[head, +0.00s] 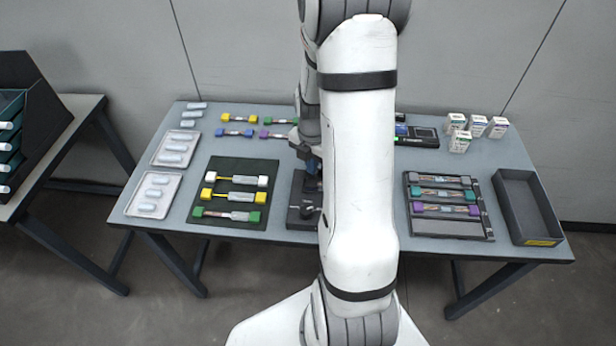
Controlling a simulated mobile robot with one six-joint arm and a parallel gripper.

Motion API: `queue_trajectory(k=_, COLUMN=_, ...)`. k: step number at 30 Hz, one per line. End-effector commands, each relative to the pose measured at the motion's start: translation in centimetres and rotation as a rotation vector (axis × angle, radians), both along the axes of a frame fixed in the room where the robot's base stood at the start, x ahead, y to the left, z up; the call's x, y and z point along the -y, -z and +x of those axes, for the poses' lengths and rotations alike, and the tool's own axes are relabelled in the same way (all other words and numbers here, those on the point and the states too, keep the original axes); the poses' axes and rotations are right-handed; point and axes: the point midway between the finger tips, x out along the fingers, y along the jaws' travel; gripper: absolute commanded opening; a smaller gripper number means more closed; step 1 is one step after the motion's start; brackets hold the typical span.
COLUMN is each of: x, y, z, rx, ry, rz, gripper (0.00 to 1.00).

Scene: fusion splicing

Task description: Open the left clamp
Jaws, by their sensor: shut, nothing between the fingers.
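The dark splicing device (297,222) stands at the middle of the table, and my white arm covers its right part. A small dark raised part (308,211) shows on its top near the front. I cannot tell whether it is the left clamp, or whether that clamp is open or closed. My gripper (313,178) is dark, points down over the rear of the device and is partly hidden by my arm. It is shut and empty. I cannot tell whether it touches the device.
Left of the device, a dark green mat (213,211) holds white, yellow and green-ended pieces. A dark tray (456,233) with several pieces and an empty dark bin (527,208) stand right. Small white boxes (459,141) stand at the back right. Two light trays (154,208) (176,138) lie left.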

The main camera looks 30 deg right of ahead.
Motion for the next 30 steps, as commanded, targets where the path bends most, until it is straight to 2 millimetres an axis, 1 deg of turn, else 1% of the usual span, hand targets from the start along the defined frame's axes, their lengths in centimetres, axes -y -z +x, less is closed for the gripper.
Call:
queue_trajectory(k=4, x=0.1, y=-0.6, z=0.2, rx=-0.001, ry=0.0, rz=0.0, gripper=0.0)
queue_trajectory(k=16, x=0.2, y=-0.9, z=0.3, rx=-0.001, ry=0.0, rz=0.0, gripper=0.0)
queue_trajectory(k=30, x=0.9, y=-4.4, z=1.4, rx=0.0, ry=-0.001, rz=0.001, gripper=0.0)
